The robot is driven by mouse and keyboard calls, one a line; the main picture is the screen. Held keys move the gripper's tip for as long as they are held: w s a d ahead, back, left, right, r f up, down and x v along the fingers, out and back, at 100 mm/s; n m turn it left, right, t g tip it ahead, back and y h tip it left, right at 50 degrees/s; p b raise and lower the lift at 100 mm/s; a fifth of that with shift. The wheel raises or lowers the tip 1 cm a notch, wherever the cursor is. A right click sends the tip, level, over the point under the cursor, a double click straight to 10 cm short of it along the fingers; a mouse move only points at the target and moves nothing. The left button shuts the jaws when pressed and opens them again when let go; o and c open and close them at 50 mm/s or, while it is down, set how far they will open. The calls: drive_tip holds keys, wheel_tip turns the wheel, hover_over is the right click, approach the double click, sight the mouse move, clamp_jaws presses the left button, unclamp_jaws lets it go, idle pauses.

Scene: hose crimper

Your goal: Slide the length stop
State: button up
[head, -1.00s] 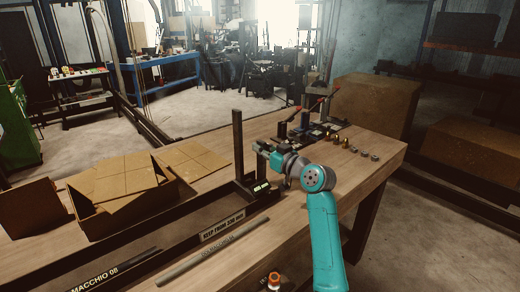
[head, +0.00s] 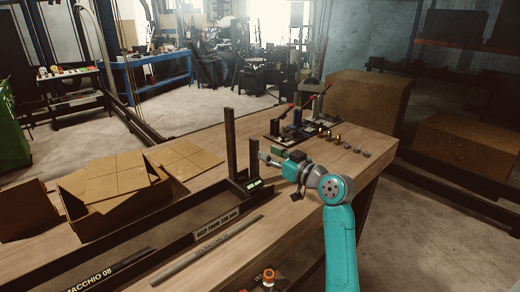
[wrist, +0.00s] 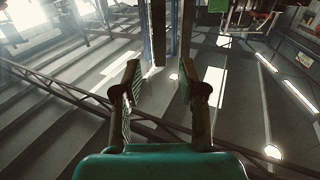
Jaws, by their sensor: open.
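The length stop appears to be the dark upright piece (head: 230,142) with a small green-lit readout (head: 254,184) at its foot, at the far end of a long black trough (head: 150,245). A second, shorter post (head: 254,157) stands just right of the tall one. My gripper (head: 263,157) is beside this shorter post, near its upper part; contact cannot be told. In the wrist view my gripper (wrist: 157,80) has its two fingers apart with nothing between them. A dark upright (wrist: 158,35) shows beyond the fingertips.
A grey hose-like rod (head: 207,250) lies along the trough's near side. A cardboard box (head: 80,215) stands at the left. Behind my gripper are a rack with red-tipped levers (head: 298,120) and several small fittings (head: 345,146).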

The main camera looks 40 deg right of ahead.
drive_tip(key=shift+s, duration=2.15)
drive_tip(key=shift+s, duration=0.1)
